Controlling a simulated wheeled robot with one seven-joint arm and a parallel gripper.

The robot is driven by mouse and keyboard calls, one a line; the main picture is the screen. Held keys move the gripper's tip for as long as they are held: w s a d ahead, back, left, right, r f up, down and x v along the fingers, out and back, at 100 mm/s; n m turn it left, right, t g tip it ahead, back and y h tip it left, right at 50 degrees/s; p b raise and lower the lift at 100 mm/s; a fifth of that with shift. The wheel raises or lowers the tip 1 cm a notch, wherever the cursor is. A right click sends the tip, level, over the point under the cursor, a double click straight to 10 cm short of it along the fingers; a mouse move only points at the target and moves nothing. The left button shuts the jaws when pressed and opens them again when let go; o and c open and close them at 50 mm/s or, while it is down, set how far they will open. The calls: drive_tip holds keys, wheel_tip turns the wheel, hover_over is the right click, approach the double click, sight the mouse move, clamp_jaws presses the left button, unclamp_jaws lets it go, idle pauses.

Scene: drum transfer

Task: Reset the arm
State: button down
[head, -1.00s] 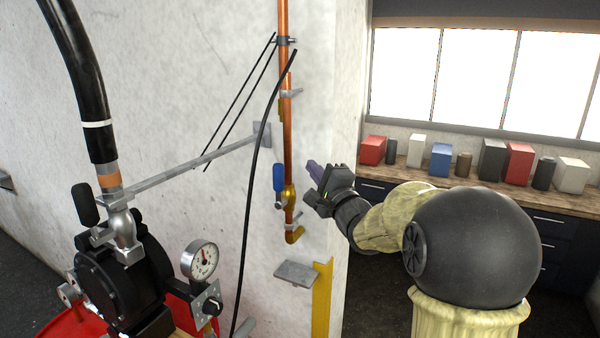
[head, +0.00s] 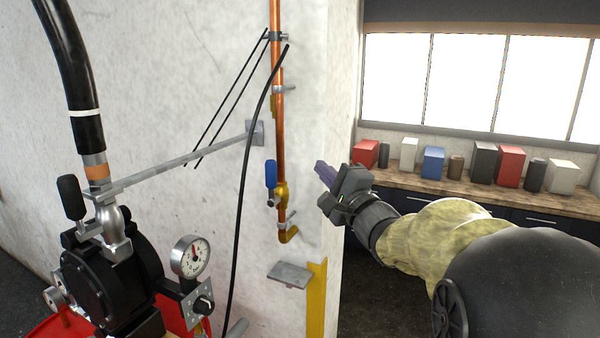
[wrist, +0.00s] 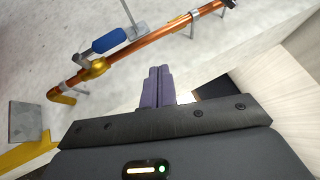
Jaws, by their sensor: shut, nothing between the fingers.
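My gripper (head: 323,172) is at the centre right in the head view, with its purple fingers pointing up and left toward the wall. In the wrist view the two purple fingers (wrist: 157,86) are together, with nothing between them. A copper pipe (head: 278,130) runs down the wall to the left of the gripper. It carries a brass valve (head: 281,194) with a blue handle (head: 271,174). In the wrist view the brass valve (wrist: 96,68) and blue handle (wrist: 110,41) lie beyond the fingers, up and left. The fingers are apart from the pipe.
A black pump (head: 110,282) with a hose, a lever and a gauge (head: 190,257) stands at the left. A small grey shelf (head: 289,274) and a yellow strip (head: 316,300) are below the pipe. A workbench (head: 440,184) with several boxes stands behind my arm.

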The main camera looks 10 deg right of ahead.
drive_tip(key=s+f+n+g+h+b, duration=0.1)
drive_tip(key=s+f+n+g+h, duration=0.2)
drive_tip(key=f, duration=0.8)
drive_tip(key=s+f+n+g+h, duration=0.1)
drive_tip(key=f+n+g+h, duration=0.3)
drive_tip(key=f, duration=0.7)
drive_tip(key=s+a+f+n+g, duration=0.2)
drive_tip(key=s+f+n+g, duration=0.3)
drive_tip(key=s+f, duration=0.2)
drive_tip(key=s+a+f+n+g+y+b, duration=0.1)
drive_tip(key=s+a+f+n+g, duration=0.2)
drive_tip(key=s+f+n+g, duration=0.2)
drive_tip(key=s+f, duration=0.3)
drive_tip(key=s, duration=0.2)
drive_tip(key=shift+a+g+y, duration=0.3)
drive_tip(key=shift+a, duration=0.05)
